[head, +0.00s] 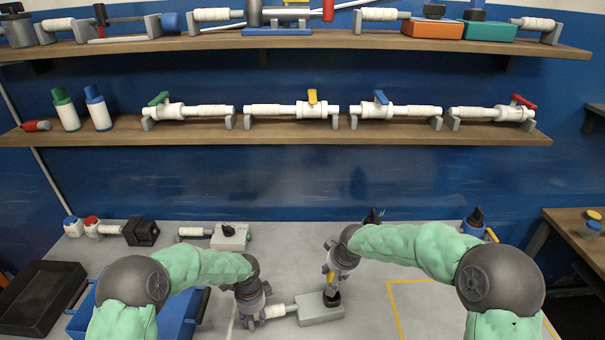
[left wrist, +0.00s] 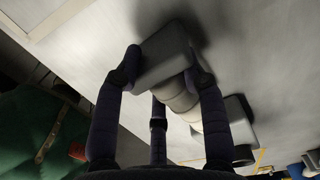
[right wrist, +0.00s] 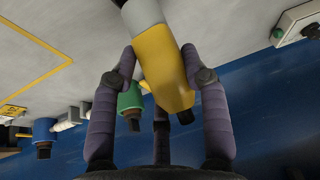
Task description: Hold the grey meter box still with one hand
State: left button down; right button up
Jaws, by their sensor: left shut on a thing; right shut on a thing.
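The grey meter box (head: 318,311) lies on the table in the head view, with a white ribbed barrel (head: 274,311) running out to its left. My left gripper (head: 256,318) is shut on the barrel's far end; in the left wrist view a grey block (left wrist: 163,56) and the barrel (left wrist: 180,94) lie between the fingers. My right gripper (head: 333,267) is shut on a yellow piece (right wrist: 163,65) with a pale body and a black tip. It is above the box, close to the black part (head: 332,298) on its top. Whether they touch is unclear.
A second grey box with a black knob (head: 230,236) stands behind. A blue tray (head: 76,322) and a black tray (head: 40,290) are at left. Green (right wrist: 130,99) and blue (right wrist: 43,130) pieces stand at the back. The yellow-outlined area (head: 425,300) at right looks clear.

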pick_arm(q)
jog(key=shift+s+f, duration=0.15)
jog(key=shift+f, duration=0.05)
pick_arm(e)
jog(key=shift+r, duration=1.65)
pick_arm(q)
jog(key=c, duration=0.6)
grip_release()
jog(key=shift+c, duration=0.2)
jog(key=shift+r, duration=0.1)
jog(key=shift+r, duration=0.1)
jog(key=shift+w+r, duration=0.2)
jog(key=shift+r, duration=0.1)
notch_tip(320, 180, up, 11)
